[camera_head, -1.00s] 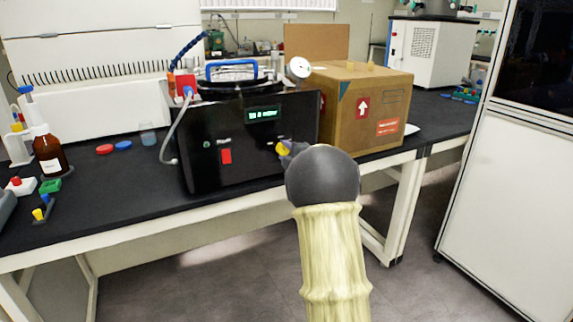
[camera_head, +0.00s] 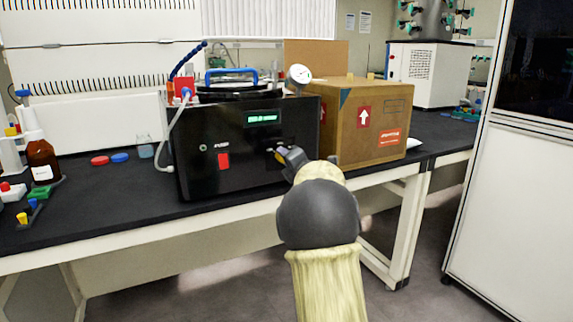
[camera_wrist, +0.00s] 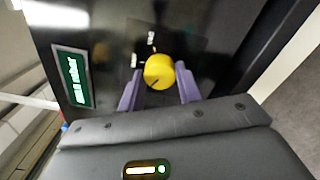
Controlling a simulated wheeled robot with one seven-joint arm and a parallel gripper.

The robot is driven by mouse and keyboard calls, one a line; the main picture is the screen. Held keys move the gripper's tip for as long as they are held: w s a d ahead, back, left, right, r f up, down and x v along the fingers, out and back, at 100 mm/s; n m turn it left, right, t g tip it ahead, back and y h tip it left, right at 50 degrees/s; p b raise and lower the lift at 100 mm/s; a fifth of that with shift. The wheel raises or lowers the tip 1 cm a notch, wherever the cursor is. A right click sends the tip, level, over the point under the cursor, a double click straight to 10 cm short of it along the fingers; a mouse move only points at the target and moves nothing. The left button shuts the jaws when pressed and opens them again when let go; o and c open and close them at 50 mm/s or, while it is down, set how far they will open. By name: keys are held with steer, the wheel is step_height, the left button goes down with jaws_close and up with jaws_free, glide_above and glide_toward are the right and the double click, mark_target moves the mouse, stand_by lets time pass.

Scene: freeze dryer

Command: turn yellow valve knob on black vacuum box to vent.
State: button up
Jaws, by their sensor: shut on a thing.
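The black vacuum box (camera_head: 205,180) stands on the bench, with a green display (camera_head: 263,118) and a red switch (camera_head: 223,161) on its front. The yellow valve knob (camera_wrist: 159,71) is on its front panel, with small white labels above and to its left in the wrist view. A dark line marks the knob's face. My gripper (camera_wrist: 161,90) has its two purple fingers on either side of the knob, shut on it. In the head view my gripper (camera_head: 281,156) reaches the box's lower right front and mostly hides the knob.
A cardboard box (camera_head: 363,145) stands right beside the vacuum box. A round gauge (camera_head: 299,73) rises above the vacuum box. The bench's front edge runs below my gripper.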

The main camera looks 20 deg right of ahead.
steer(key=shift+f, duration=0.2)
steer(key=o, duration=1)
steer(key=shift+r, duration=0.1)
steer(key=s+p, duration=0.2)
steer(key=s, duration=1.5)
steer(key=shift+s+d, duration=0.2)
steer(key=shift+d, duration=0.05)
